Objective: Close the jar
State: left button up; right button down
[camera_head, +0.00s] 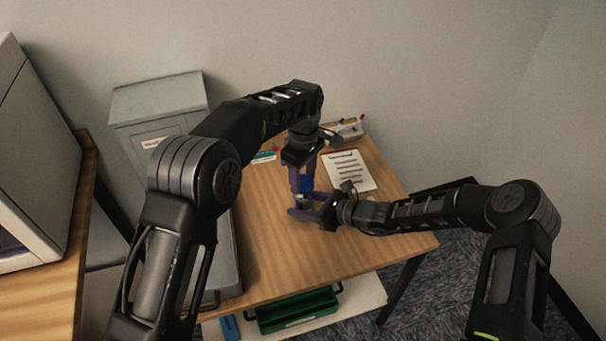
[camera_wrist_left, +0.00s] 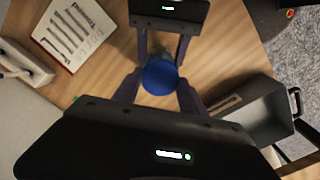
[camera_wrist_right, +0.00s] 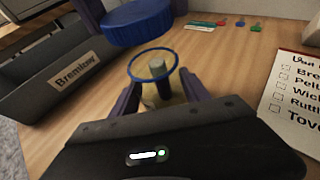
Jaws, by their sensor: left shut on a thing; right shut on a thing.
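A blue round lid (camera_head: 307,184) is held from above by my left gripper (camera_head: 305,190), which is shut on it; the lid also shows in the left wrist view (camera_wrist_left: 160,77). My fingers hide most of the jar in the head view.
A printed checklist (camera_head: 348,170) lies right of the grippers, with a small holder (camera_head: 350,129) behind it. A grey labelled tray (camera_wrist_right: 70,72) stands on the table's left side. A green crate (camera_head: 296,311) is below the table.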

aim_at(303, 203)
pick_arm(q)
jog(key=shift+f, duration=0.1)
dwell(0.6)
jog(key=shift+f, duration=0.8)
jog(key=shift+f, duration=0.55)
dwell(0.4)
